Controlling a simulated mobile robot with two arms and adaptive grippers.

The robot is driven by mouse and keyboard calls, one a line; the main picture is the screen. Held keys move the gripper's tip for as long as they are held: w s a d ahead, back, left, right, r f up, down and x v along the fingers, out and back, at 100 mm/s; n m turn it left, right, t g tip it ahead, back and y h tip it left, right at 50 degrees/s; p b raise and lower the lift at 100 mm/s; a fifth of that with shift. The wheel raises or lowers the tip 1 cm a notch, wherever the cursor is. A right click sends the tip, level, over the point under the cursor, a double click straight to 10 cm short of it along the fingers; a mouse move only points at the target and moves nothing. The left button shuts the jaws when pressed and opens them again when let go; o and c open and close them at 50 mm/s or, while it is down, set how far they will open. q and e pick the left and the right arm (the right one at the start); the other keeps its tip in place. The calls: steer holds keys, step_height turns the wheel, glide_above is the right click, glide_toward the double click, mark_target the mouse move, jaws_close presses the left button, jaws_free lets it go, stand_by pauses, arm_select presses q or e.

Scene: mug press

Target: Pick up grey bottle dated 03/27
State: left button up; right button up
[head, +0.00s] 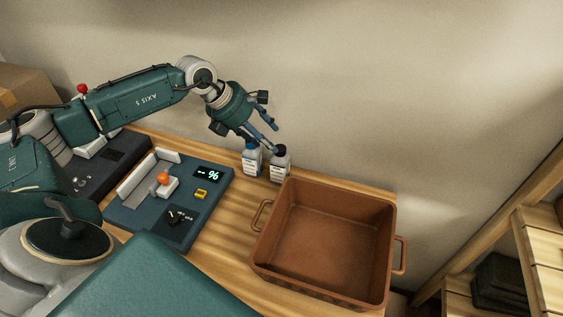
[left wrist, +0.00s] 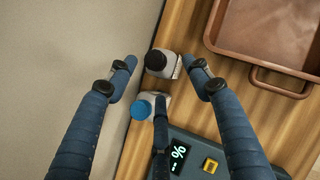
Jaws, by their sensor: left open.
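Two small bottles with white labels stand side by side on the wooden table. One is a grey bottle with a black cap (head: 280,167), on the right in the head view, and it also shows in the left wrist view (left wrist: 167,64). The other is a bottle with a blue cap (head: 252,161), just left of it; its blue cap shows in the left wrist view (left wrist: 141,109). The dates on the labels are too small to read. My left gripper (head: 264,135) is open and empty above the bottles. In the left wrist view, the black cap lies between its spread fingers. My right gripper is out of view.
A brown tray with handles (head: 383,222) stands right of the bottles, close to them. A teal press base with a lit display (head: 208,175) is to the left. The wall (head: 400,90) rises behind the table. A wooden shelf (head: 535,240) is at far right.

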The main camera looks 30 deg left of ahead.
mark_target(279, 148)
arm_select(q)
steer(key=p+x, duration=0.1)
steer(key=x, duration=0.3)
steer(key=p+x, duration=0.1)
steer(key=x, duration=0.1)
steer(key=shift+w+a+p, duration=0.25)
steer(key=shift+w+p, duration=0.1)
steer(key=shift+w, duration=0.1)
steer(key=shift+w+f, duration=0.25)
steer(key=shift+f, duration=0.4)
steer(key=shift+r, duration=0.1)
jaws_close()
steer(key=shift+d+r, duration=0.1)
